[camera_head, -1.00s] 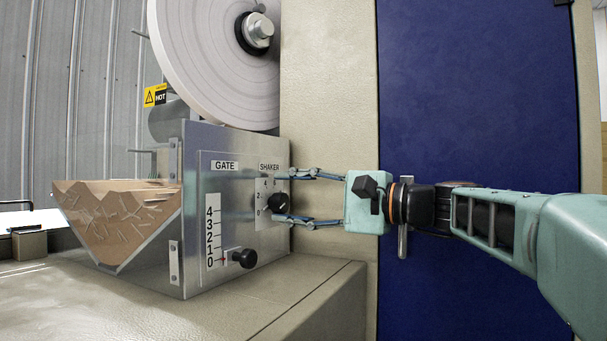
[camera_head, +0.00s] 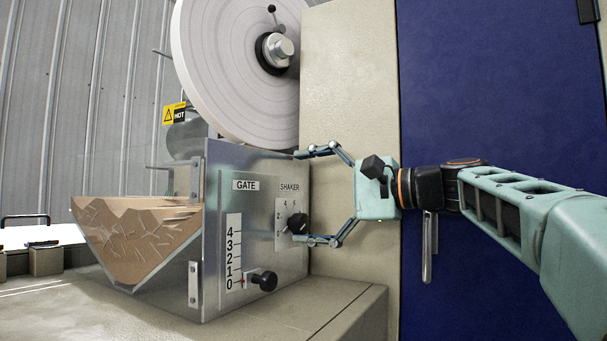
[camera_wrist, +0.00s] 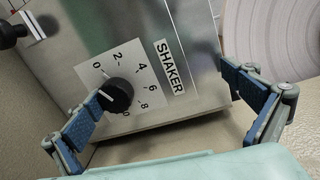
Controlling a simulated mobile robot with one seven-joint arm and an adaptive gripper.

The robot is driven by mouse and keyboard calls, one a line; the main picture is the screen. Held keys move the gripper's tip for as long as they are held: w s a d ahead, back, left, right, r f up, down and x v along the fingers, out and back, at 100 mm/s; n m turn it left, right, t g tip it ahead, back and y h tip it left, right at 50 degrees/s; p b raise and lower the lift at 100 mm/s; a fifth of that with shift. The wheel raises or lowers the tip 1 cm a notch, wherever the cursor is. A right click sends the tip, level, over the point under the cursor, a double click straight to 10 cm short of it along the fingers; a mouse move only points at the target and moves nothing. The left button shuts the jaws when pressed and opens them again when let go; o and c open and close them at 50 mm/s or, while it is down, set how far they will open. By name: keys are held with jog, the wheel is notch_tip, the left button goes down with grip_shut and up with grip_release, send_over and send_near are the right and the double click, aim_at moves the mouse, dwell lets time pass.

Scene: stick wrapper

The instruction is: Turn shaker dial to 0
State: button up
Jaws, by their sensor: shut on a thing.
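The shaker dial (camera_head: 297,223) is a black knob on a white scale plate on the metal panel. It also shows in the wrist view (camera_wrist: 118,96), with numbers around it and the 0 at its upper left. A pale mark shows on the knob's left side; I cannot tell exactly which value it points to. My gripper (camera_head: 300,197) has its fingers spread wide. In the wrist view (camera_wrist: 160,84) the left fingertip is at the knob's left edge and seems to touch it. The right fingertip is well away from the knob, past the SHAKER label (camera_wrist: 170,67).
The gate knob (camera_head: 264,281) sticks out below left of the dial, beside its scale. A hopper (camera_head: 130,240) of brown material is at the left. A large white roll (camera_head: 225,75) is above. A blue door (camera_head: 500,90) stands at the right.

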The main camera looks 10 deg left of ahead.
jog(key=shift+s+d+r, duration=0.2)
jog(key=shift+d+r, duration=0.5)
jog(key=shift+r, duration=0.1)
jog(key=shift+c, duration=1.3)
jog(key=shift+d+f, duration=0.15)
jog(key=shift+d, duration=0.15)
jog(key=shift+c, duration=0.5)
jog(key=shift+b+v, duration=0.3)
jog(key=shift+v, duration=0.65)
jog(key=shift+c, duration=1.1)
jog(key=shift+s+d, duration=0.55)
jog(key=shift+d, duration=0.3)
jog(key=c, duration=0.4)
jog(key=shift+f+b+v, duration=0.1)
jog(key=shift+f+v, duration=0.1)
jog(key=shift+v, duration=1.15)
jog(key=shift+f+b+v, duration=0.1)
jog(key=shift+f+v, duration=0.1)
jog(key=shift+v, duration=1.15)
jog(key=shift+f+b+v, duration=0.1)
jog(key=shift+f+v, duration=0.1)
jog(key=shift+v, duration=1.15)
jog(key=shift+s, duration=0.15)
